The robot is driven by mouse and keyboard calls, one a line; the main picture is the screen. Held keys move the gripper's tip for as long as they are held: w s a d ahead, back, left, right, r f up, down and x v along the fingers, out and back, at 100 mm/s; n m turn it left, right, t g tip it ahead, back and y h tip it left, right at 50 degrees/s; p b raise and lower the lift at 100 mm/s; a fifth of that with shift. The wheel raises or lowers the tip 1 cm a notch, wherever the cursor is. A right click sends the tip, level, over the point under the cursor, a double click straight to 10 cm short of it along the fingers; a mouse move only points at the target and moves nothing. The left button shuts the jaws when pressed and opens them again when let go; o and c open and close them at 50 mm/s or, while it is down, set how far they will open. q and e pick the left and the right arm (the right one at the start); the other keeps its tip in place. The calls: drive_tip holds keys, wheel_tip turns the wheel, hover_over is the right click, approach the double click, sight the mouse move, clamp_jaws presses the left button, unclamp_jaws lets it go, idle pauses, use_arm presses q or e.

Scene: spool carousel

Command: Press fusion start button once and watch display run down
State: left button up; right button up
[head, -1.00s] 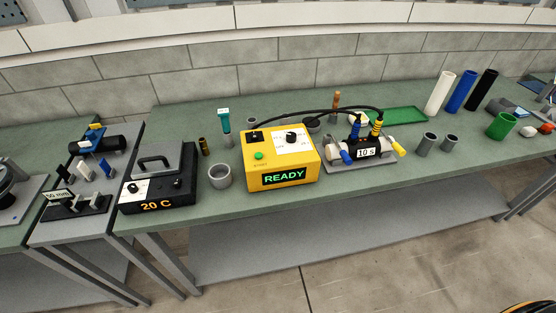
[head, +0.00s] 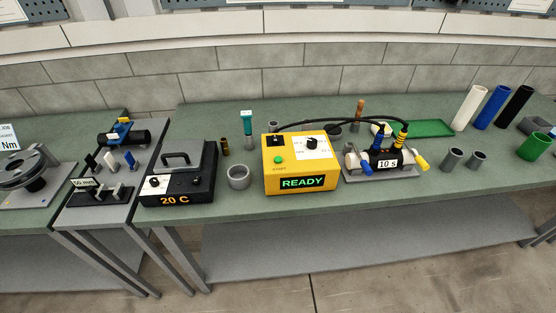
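A yellow fusion box (head: 300,165) stands on the green bench top, near its front edge. Its display (head: 303,183) reads READY in green. The green start button (head: 278,160) sits on the left of its sloped top, beside a dial (head: 311,143). Neither of my grippers is in view.
A black heater plate (head: 180,180) marked 20 C and a grey ring cup (head: 238,177) stand left of the box. Grey pipe pieces (head: 453,159), a green tray (head: 425,128) and upright tubes (head: 490,107) stand to the right. Open floor lies in front.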

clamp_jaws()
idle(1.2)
